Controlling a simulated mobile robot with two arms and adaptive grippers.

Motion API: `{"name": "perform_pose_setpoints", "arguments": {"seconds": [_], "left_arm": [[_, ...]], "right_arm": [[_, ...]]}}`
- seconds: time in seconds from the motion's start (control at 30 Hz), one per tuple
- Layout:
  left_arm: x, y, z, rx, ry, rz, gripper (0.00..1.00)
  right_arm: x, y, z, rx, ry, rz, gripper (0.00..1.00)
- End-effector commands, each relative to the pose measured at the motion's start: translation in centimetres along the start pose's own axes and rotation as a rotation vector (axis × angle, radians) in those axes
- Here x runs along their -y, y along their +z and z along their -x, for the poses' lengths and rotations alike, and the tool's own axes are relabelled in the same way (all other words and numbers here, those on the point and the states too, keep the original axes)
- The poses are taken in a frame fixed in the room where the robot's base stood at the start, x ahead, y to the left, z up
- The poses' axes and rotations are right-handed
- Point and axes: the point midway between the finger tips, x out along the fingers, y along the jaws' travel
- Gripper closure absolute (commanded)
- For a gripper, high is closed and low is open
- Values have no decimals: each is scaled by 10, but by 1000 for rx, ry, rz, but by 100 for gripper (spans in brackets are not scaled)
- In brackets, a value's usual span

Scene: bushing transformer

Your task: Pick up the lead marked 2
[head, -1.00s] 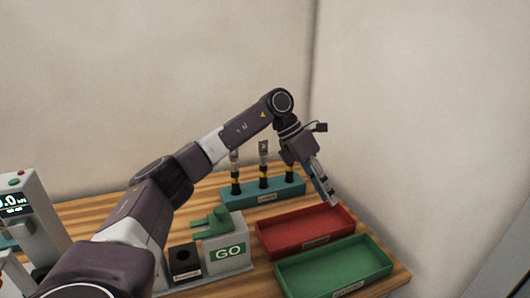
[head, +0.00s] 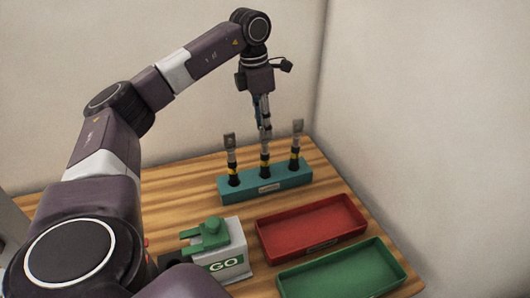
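Three leads stand upright in a teal rack (head: 240,190) at the back of the table: a left lead (head: 232,160), a middle lead (head: 265,164) and a right lead (head: 296,148). Each has a dark base, yellow band and grey shaft; the left and right ones show flat metal lugs. No number on them is readable. My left gripper (head: 264,128) points down over the middle lead, its fingertips overlapping the lead's top, which is hidden. I cannot tell whether the fingers are closed on it. My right gripper is not in view.
A red tray (head: 262,236) and a green tray (head: 285,288) lie empty at the right of the table. A grey box marked GO (head: 232,258) with a green clamp-like part (head: 211,234) stands in front of the rack. Walls close off the back and right.

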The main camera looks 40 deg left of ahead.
Motion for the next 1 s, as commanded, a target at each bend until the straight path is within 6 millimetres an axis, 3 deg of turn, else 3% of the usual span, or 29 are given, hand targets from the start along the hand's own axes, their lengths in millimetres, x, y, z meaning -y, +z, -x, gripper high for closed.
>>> {"name": "perform_pose_setpoints", "arguments": {"seconds": [0.13, 0.37, 0.63, 1.0], "left_arm": [[1, 0, -15, 0, -1, -1, 75], [1, 1, -19, 3, 0, -1, 75], [1, 1, -18, 3, -1, 0, 100], [1, 2, -18, 3, -1, -1, 100]], "right_arm": [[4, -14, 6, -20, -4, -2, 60], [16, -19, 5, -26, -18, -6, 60], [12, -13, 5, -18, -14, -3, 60], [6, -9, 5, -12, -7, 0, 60]]}}
